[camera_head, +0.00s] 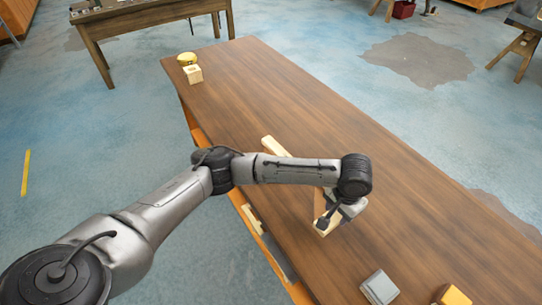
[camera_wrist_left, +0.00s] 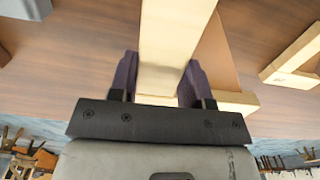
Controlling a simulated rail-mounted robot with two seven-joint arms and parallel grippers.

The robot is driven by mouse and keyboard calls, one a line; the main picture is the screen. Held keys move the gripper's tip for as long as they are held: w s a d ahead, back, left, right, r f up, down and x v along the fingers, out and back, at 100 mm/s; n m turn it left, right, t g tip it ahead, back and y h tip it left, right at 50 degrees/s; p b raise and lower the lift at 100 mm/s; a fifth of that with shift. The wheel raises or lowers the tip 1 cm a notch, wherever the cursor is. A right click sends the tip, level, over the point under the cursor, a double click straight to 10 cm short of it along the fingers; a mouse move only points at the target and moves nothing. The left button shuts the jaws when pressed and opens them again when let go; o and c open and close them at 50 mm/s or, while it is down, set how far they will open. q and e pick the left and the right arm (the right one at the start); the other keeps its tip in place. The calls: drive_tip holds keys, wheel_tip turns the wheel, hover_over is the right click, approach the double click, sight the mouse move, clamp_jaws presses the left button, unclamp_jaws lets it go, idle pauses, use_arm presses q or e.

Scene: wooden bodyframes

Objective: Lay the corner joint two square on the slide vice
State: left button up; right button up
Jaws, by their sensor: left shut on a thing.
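My left gripper (camera_head: 328,220) is low over the front part of the wooden bench, with its arm reaching in from the left. It is shut on a pale wooden piece, which I take to be the corner joint (camera_head: 320,203). In the left wrist view the joint (camera_wrist_left: 175,35) runs between the two dark fingers (camera_wrist_left: 160,78), with a pale part crossing at the lower right. My arm hides part of it in the head view. I cannot clearly identify the slide vice; a pale wooden part (camera_head: 252,219) shows at the bench's left edge. My right gripper is not in view.
The bench (camera_head: 400,195) is bare to the right of my arm. A grey block (camera_head: 380,287) and a yellowish block (camera_head: 453,296) lie at the near end. A yellow round thing (camera_head: 187,59) and a pale block (camera_head: 192,75) sit at the far left corner.

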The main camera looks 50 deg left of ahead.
use_arm(q)
drive_tip(key=shift+a+f+m, duration=0.25)
drive_tip(key=shift+m, duration=0.05)
drive_tip(key=b, duration=0.3)
hover_over(306, 206)
wheel_tip(306, 206, down, 6)
drive_tip(key=shift+f, duration=0.2)
drive_tip(key=shift+f+b, duration=0.9)
drive_tip(key=shift+f, duration=1.15)
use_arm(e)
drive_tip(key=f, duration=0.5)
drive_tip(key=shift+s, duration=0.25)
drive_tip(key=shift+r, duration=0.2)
use_arm(q)
drive_tip(key=o, duration=1.1)
drive_tip(key=shift+f, duration=0.1)
drive_tip(key=shift+c, duration=0.2)
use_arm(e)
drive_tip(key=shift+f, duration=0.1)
